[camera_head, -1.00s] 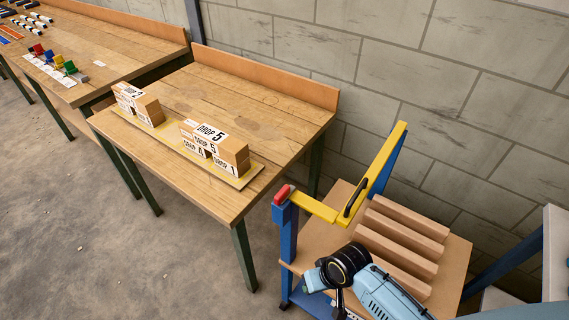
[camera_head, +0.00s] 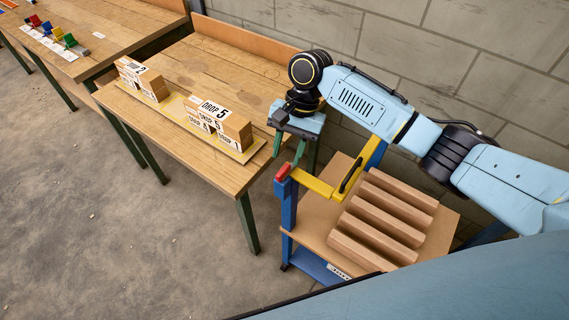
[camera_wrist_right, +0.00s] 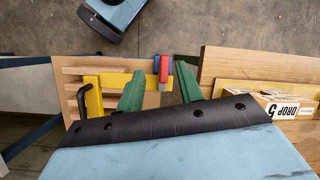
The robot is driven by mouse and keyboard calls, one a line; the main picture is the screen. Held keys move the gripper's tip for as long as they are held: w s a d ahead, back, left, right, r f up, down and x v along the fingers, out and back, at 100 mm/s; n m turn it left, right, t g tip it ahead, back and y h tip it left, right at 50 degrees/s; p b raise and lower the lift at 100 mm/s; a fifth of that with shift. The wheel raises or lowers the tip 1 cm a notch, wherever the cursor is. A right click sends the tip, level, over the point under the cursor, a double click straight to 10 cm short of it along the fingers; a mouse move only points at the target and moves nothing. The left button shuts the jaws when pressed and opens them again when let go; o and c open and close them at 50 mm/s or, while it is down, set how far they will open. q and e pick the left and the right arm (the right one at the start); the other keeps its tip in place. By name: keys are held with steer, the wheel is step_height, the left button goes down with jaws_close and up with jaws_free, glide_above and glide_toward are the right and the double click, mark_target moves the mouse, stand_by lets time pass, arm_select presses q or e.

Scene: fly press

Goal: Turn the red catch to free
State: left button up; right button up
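The red catch (camera_head: 283,172) sits on top of a blue post (camera_head: 288,205) at the near left corner of the press stand, at the end of a yellow bar (camera_head: 315,183). My right gripper (camera_head: 289,149) is open, with its green fingers pointing down just above the catch. In the right wrist view, the catch (camera_wrist_right: 164,69) shows between the two spread fingertips, nearer the right one. I see no contact, and nothing is held. My left gripper is out of view.
A black handle (camera_head: 351,174) stands on the yellow frame, beside several brown ridged blocks (camera_head: 385,215) on the stand. A wooden table (camera_head: 215,70) to the left carries boxes marked DROP (camera_head: 228,126) on a yellow board. Open floor (camera_head: 130,250) lies at front left.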

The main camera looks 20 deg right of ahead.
mark_target(284, 169)
steer(key=w+d+r+m, duration=0.3)
steer(key=w+d+r, duration=0.1)
steer(key=r, duration=0.1)
steer(key=x, duration=1.3)
steer(key=shift+s+a, duration=0.2)
steer(key=shift+a, duration=0.15)
steer(key=shift+c, duration=0.2)
jaws_close()
